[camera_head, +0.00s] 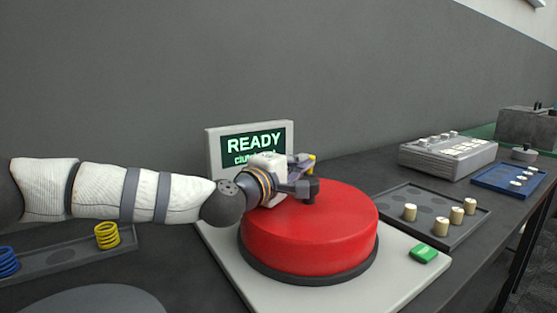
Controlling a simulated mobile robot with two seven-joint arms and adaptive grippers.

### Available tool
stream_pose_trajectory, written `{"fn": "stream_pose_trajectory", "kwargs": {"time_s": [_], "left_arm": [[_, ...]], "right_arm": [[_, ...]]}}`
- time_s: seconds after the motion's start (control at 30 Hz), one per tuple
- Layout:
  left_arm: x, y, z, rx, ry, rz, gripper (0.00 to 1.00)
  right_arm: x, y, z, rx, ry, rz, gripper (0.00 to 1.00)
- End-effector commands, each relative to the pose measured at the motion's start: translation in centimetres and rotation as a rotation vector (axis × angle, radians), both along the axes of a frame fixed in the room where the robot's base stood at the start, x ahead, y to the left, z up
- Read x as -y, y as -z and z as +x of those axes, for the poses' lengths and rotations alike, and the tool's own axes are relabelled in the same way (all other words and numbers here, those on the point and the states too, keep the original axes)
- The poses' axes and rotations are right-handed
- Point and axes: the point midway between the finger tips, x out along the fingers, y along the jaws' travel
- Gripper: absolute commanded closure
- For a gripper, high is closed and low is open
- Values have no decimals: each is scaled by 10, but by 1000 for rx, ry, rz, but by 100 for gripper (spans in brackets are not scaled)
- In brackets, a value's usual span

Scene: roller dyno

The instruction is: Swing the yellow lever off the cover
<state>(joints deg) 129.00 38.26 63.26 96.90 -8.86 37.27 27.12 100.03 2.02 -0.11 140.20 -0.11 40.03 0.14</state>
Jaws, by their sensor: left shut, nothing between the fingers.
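A large round red cover (310,238) sits on a black ring on a light grey base plate (392,268). A small piece of the yellow lever (311,160) shows just behind my left gripper, above the cover's far edge; the rest of it is hidden. My left gripper (312,188) reaches in from the left over the far part of the cover. Its fingers are shut and hold nothing. I cannot tell whether they touch the lever or the cover. My right gripper is not in view.
A screen (253,143) reading READY stands behind the cover. A green button (423,253) is on the plate's right corner. A tray (452,233) with several cylinders, a grey box (447,155) and a blue tray (509,180) lie right. Another tray (72,258) holds springs at left.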

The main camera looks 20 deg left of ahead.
Motion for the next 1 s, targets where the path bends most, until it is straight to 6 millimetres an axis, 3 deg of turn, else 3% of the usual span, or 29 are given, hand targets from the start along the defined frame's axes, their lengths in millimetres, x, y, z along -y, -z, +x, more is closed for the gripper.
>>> {"fn": "stream_pose_trajectory", "kwargs": {"time_s": [1.0], "left_arm": [[10, 0, 3, 0, -1, 0, 100]], "right_arm": [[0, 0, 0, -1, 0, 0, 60]]}}
